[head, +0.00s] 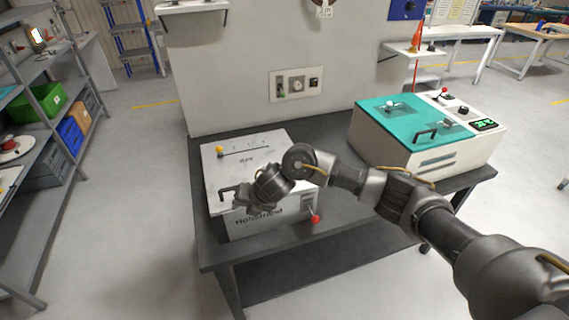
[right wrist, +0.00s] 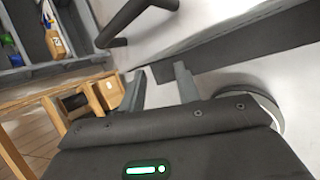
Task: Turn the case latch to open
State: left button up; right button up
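A white case (head: 235,165) with a slot and yellow knob on its lid stands on the dark bench. A black handle (head: 228,189) sits at its front left edge; a black bar handle (right wrist: 140,18) also shows in the right wrist view. My right gripper (head: 243,203) is at the case's upper front edge, just right of the handle. In the right wrist view its two fingers (right wrist: 160,86) are apart with nothing seen between them. A round metal-rimmed part (right wrist: 272,108) is partly hidden behind the gripper body. I cannot make out the latch. My left gripper is not in view.
A red-knobbed lever (head: 315,218) sticks out at the case's front right. A teal-lidded machine (head: 405,115) stands on the right of the bench (head: 330,245). A wall panel (head: 296,84) is behind. Shelves (head: 45,110) stand at the left.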

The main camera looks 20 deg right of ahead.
jog(key=w+d+r, duration=0.1)
jog(key=d, duration=0.1)
jog(key=w+d+r+n+h, duration=0.1)
jog(key=w+d+r, duration=0.1)
jog(key=w+d+r+n+h, duration=0.1)
jog(key=d+r, duration=0.1)
jog(key=d, duration=0.1)
jog(key=shift+w+d, duration=0.1)
jog(key=shift+w, duration=0.2)
jog(key=w+d+r+n+h, duration=0.1)
jog(key=w+d+r+h, duration=0.2)
jog(key=d+r, duration=0.5)
jog(key=shift+g, duration=0.3)
jog(key=p+x, duration=0.1)
jog(key=x, duration=0.2)
jog(key=p+x, duration=0.1)
jog(key=x, duration=0.3)
jog(key=p+x, duration=0.1)
jog(key=x, duration=0.2)
jog(key=shift+s+d+f+p, duration=0.15)
jog(key=shift+s+f+p, duration=0.05)
jog(key=shift+f+p, duration=0.1)
jog(key=shift+x, duration=0.9)
grip_shut()
